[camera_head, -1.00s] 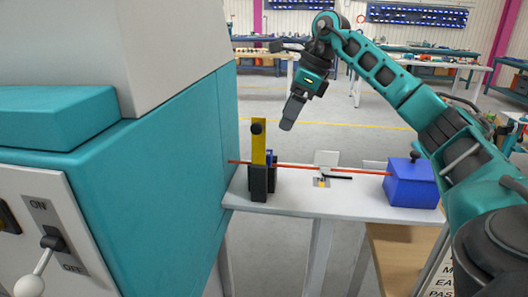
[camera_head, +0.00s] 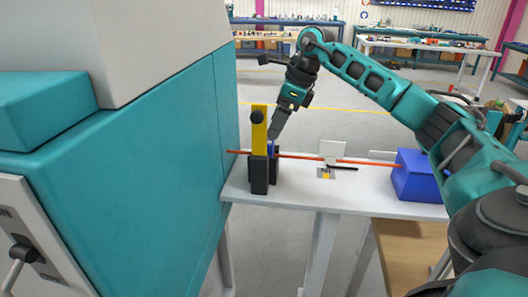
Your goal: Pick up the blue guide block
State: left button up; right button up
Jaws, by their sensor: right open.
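A large blue block (camera_head: 416,178) sits at the right end of the white table, with its top right partly hidden by my right arm. A small blue piece (camera_head: 271,149) shows just behind the yellow upright with black feet, mostly hidden. I cannot tell for sure which of the two is the guide block. My right gripper (camera_head: 276,128) points down close behind the yellow upright, with its tips near the small blue piece. It is open; contact cannot be made out. My left gripper is not in view.
An orange-red cable (camera_head: 310,157) runs across the white table (camera_head: 300,196) from the teal machine (camera_head: 150,180) to the large blue block. The yellow upright (camera_head: 259,130) stands close in front of the gripper. A pale plate (camera_head: 332,149) stands mid-table.

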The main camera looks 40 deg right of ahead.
aim_at(271, 142)
jog(key=x, duration=0.5)
jog(key=shift+w+a, duration=0.15)
jog(key=shift+a, duration=0.05)
jog(key=shift+r, duration=0.1)
jog(key=shift+c, duration=0.3)
jog(key=c, duration=1.1)
jog(key=shift+c, duration=0.2)
jog(key=shift+r, duration=0.15)
